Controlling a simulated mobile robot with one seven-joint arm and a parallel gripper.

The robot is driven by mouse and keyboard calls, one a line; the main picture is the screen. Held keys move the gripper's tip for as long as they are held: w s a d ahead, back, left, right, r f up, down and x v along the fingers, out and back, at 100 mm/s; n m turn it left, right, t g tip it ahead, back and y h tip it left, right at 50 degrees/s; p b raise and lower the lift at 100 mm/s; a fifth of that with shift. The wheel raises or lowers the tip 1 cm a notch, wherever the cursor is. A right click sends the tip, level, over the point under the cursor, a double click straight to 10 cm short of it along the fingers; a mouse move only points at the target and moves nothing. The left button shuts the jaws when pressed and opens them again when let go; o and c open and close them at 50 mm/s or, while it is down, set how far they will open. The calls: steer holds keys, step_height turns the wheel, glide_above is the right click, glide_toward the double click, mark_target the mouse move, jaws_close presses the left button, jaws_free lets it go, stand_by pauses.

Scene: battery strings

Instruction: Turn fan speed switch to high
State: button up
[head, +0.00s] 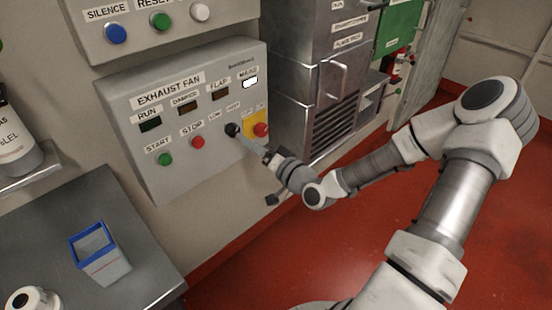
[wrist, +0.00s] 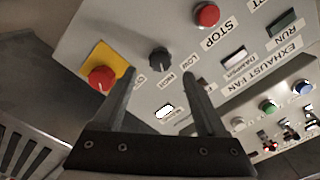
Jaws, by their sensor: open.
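The fan speed switch is a black rotary knob (head: 232,130) on the grey EXHAUST FAN panel (head: 185,183). LOW and HIGH labels sit just above it in the head view. The knob also shows in the wrist view (wrist: 159,59), upper middle, just beyond the gap between the fingers. Which label its pointer faces is too small to tell. My gripper (head: 243,140) is open and close in front of the knob. In the wrist view its two fingers (wrist: 160,78) are spread and empty, with no clear contact on the knob.
A red stop button (head: 261,130) on a yellow plate is close right of the knob. The red STOP button (head: 198,142) and green START button (head: 166,159) are to its left. A metal cabinet (head: 300,75) stands right of the panel. A blue-rimmed bin (head: 106,270) stands lower left.

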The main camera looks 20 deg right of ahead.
steer(key=p+v, duration=0.1)
steer(key=v, duration=0.9)
